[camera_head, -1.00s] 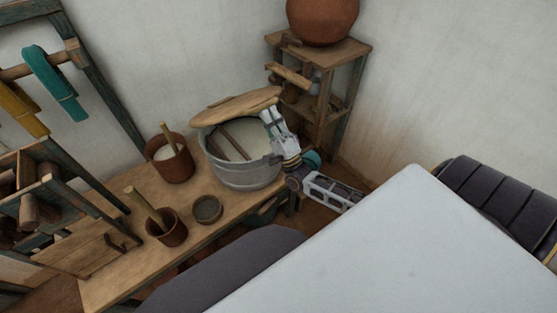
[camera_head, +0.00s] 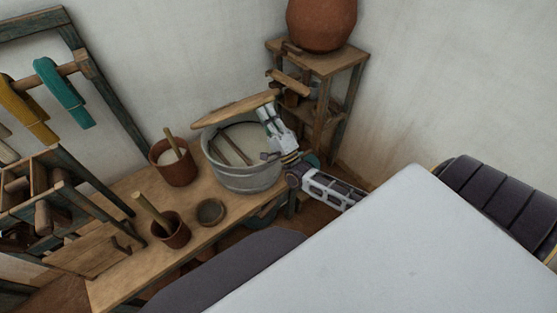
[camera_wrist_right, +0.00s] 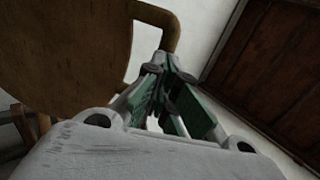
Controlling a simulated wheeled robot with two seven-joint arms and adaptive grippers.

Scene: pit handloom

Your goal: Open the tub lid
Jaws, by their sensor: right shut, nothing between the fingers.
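The grey metal tub (camera_head: 242,178) stands on the wooden bench. Its round wooden lid (camera_head: 232,110) is raised at the back of the tub and shows nearly edge-on. The tub's mouth is uncovered, with pale contents and dark bars across it. My right gripper (camera_head: 266,110) is shut and empty, over the tub's right side close to the lid's right end. In the right wrist view the shut fingers (camera_wrist_right: 158,66) are beside a brown wooden panel (camera_wrist_right: 75,50), apparently the lid, with a curved bar; I cannot tell whether they touch. My left gripper is out of view.
Two brown pots with sticks (camera_head: 173,162) (camera_head: 170,230) and a small bowl (camera_head: 211,212) stand on the bench (camera_head: 130,275). A rack with yellow and teal hanks (camera_head: 62,92) is at left. A stand with a clay pot (camera_head: 321,22) is behind the tub.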

